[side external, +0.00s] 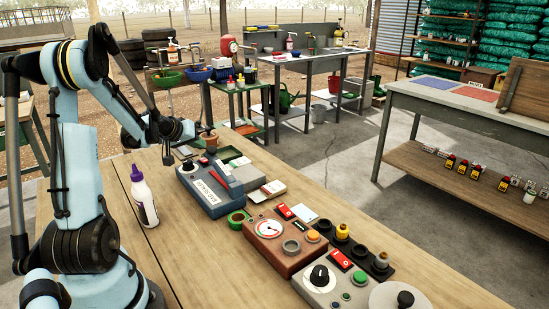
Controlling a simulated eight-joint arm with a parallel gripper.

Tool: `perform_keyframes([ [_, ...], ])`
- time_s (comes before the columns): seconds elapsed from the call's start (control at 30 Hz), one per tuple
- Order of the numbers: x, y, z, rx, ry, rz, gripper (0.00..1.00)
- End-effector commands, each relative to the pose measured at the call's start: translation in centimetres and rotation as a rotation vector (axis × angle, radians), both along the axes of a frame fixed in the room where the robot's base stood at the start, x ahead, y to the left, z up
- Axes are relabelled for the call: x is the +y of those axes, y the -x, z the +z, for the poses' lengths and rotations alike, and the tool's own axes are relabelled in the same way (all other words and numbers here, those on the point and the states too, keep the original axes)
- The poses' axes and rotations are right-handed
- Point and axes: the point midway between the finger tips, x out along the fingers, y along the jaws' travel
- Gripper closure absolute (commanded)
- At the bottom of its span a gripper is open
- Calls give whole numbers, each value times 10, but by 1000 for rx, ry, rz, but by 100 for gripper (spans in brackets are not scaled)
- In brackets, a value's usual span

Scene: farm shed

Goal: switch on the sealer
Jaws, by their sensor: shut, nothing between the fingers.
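The sealer (222,203) is a blue-grey box with a white lettered label on its sloping front, standing on the wooden bench. A dark knob (189,166) sits at its far left end, and a red strip runs along its top. I cannot make out the knob's setting. My gripper (203,131) is beyond the sealer's far end, above and apart from it, close to a small terracotta pot (209,141). It looks shut and empty; its fingertips are small and hard to make out.
A white bottle with a purple cap (144,202) stands left of the sealer. A green tape roll (237,220) lies to its right. Nearer are a brown box with a dial (271,231) and a grey box with a black knob (319,275). The bench's left front is bare.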

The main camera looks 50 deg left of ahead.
Motion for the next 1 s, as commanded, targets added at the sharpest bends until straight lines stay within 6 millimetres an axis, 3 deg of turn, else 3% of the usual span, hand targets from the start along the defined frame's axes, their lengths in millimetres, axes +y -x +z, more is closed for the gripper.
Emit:
perform_keyframes([
  [0.4,-7,0,32,0,0,0,100],
  [0.77,-8,-1,34,1,0,-2,100],
  [0.87,-22,-7,38,12,-2,-27,100],
  [1.0,-73,-25,50,55,-15,-116,100],
])
